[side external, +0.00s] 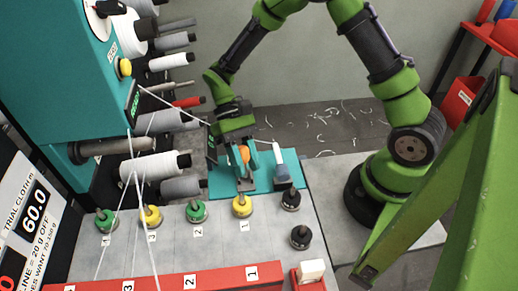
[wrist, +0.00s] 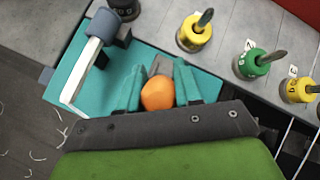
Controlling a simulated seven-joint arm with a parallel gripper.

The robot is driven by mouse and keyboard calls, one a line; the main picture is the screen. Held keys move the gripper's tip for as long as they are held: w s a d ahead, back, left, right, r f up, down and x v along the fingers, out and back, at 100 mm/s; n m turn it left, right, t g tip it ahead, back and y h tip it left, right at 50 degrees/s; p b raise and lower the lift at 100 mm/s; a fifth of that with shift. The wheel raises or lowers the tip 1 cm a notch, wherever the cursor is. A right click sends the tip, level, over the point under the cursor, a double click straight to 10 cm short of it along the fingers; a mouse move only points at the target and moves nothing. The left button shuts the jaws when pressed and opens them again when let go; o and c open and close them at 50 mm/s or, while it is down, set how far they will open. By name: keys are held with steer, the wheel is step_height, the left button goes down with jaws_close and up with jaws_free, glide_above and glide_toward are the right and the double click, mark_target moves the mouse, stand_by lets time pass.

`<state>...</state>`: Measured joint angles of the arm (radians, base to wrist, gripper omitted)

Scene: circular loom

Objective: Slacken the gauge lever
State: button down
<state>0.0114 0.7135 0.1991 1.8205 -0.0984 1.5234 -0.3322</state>
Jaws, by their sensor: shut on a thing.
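My gripper (side external: 246,163) is low over a teal plate (side external: 300,188), its teal fingers closed on a round orange knob (side external: 244,153). In the wrist view the orange knob (wrist: 158,93) sits between both fingers (wrist: 160,88), with a grey metal piece (wrist: 161,66) just beyond it. This may be the gauge lever's knob; its lower part is hidden. A white bar with a blue-grey block (wrist: 103,25) stands beside it on the plate, apart from the fingers. That block also shows in the side view (side external: 281,172).
Yellow and green knobbed weights (side external: 196,211) line the grey bench, with black ones (side external: 291,199) near the plate. The teal machine (side external: 60,70) and thread spools (side external: 155,166) stand left; white threads run down from there. A red numbered rail (side external: 215,281) lies in front.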

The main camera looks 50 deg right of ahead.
steer(key=c, duration=0.8)
jaws_free()
steer(key=v, duration=1.7)
steer(key=shift+d, duration=0.1)
steer(key=shift+f, duration=0.1)
steer(key=s+d+r+t, duration=0.1)
steer(key=s+r+t, duration=0.2)
steer(key=s+t, duration=0.2)
steer(key=s+d+r+m+t+h, duration=0.1)
steer(key=s+r+t, duration=0.2)
steer(key=s+t, duration=0.2)
steer(key=s+d+r+m+t+h, duration=0.1)
steer(key=s+r+t, duration=0.3)
steer(key=s+t, duration=0.1)
steer(key=shift+s+d, duration=0.4)
steer(key=shift+s, duration=0.4)
